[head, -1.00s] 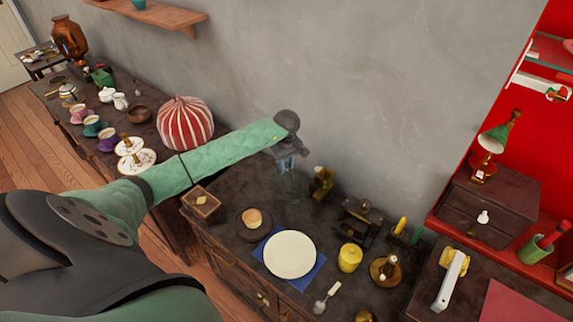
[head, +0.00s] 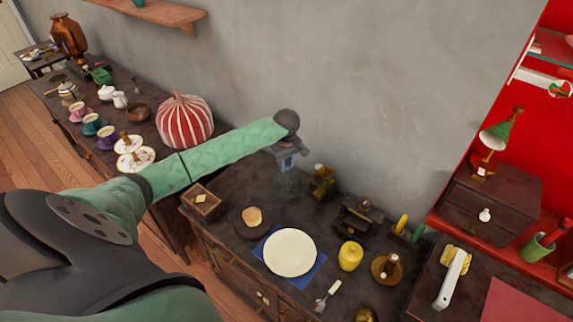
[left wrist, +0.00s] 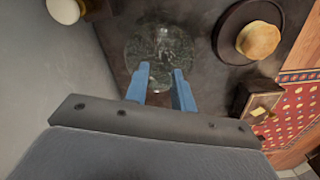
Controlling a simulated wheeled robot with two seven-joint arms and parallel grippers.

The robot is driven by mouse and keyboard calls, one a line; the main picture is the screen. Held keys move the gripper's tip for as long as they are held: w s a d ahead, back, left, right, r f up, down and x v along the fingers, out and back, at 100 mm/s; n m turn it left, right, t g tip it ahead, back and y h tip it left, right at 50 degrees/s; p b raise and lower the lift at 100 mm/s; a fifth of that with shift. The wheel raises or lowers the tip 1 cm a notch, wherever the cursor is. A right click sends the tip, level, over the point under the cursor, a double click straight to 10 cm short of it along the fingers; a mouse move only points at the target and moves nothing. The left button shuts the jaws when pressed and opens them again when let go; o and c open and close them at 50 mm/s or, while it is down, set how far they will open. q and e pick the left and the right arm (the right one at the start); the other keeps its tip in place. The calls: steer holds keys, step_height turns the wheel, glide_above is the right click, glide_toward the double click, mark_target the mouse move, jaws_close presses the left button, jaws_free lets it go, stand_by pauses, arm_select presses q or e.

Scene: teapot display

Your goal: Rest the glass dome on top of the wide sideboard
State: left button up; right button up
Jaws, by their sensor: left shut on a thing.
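The glass dome (head: 287,184) is clear and hard to make out against the dark wood. In the left wrist view the dome (left wrist: 160,48) shows as a round, see-through shape just beyond the fingers. My left gripper (head: 287,162), with blue fingers, is shut on its top; the fingers also show in the left wrist view (left wrist: 160,88). The dome is over the back part of a dark sideboard (head: 226,238), near the grey wall. I cannot tell whether its rim touches the top. My right gripper is not in view.
Near the dome are a small wooden box (head: 203,203), a bun on a dark plate (head: 252,217), a brass item (head: 323,183) and a white plate (head: 290,252). A red-and-white striped dome (head: 184,122) stands on the left. The wall (head: 340,90) is close behind.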

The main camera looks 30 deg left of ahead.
arm_select(q)
steer(key=shift+f, duration=0.15)
steer(key=o, duration=1.5)
steer(key=shift+o, duration=0.2)
steer(key=shift+r+p, duration=0.45)
steer(key=shift+r, duration=2.55)
steer(key=shift+s+f, duration=0.1)
